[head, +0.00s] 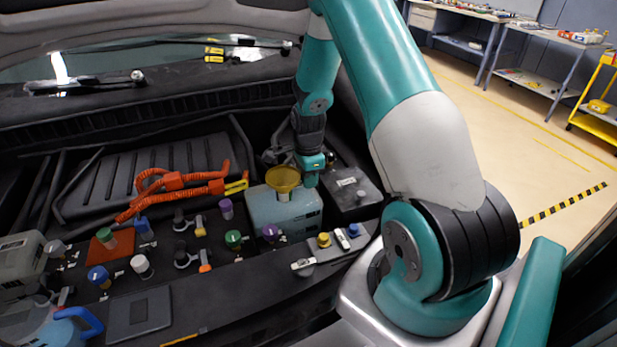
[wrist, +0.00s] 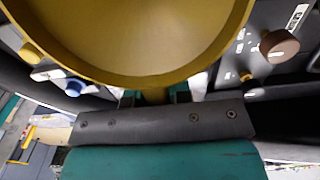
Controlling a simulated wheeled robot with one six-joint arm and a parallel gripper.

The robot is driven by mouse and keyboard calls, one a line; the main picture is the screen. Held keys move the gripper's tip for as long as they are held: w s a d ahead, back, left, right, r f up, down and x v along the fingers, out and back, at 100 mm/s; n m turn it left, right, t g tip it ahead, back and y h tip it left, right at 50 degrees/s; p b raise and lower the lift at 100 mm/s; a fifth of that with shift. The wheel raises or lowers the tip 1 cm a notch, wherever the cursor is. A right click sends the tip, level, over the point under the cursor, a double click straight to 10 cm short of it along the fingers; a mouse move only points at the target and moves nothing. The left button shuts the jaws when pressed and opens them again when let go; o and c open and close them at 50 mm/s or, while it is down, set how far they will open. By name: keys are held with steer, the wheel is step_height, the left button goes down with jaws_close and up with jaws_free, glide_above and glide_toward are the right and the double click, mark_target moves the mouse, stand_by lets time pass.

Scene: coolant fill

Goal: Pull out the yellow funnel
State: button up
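The yellow funnel (head: 283,180) stands upright at the light blue coolant tank (head: 290,212), its spout end over the tank top. In the wrist view the funnel's wide bowl (wrist: 150,40) fills the upper middle. My gripper (head: 308,172) is at the funnel's right rear side in the head view. In the wrist view my gripper (wrist: 156,98) has a dark fingertip on each side of a narrow yellow part below the bowl rim. I cannot tell whether the fingers press on it. The funnel's lower end is hidden in the wrist view.
A dark box (head: 352,195) stands close right of the tank. Orange hoses (head: 170,184) lie to the left. Several coloured caps, such as a purple one (head: 270,231) and a green one (head: 233,238), stand in front. The raised hood (head: 150,20) hangs above.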

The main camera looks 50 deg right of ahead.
jaws_close()
steer(key=shift+c, duration=0.2)
jaws_free()
steer(key=shift+c, duration=0.3)
steer(key=shift+r, duration=0.35)
steer(key=shift+r+p, duration=2.05)
steer(key=shift+r, duration=0.3)
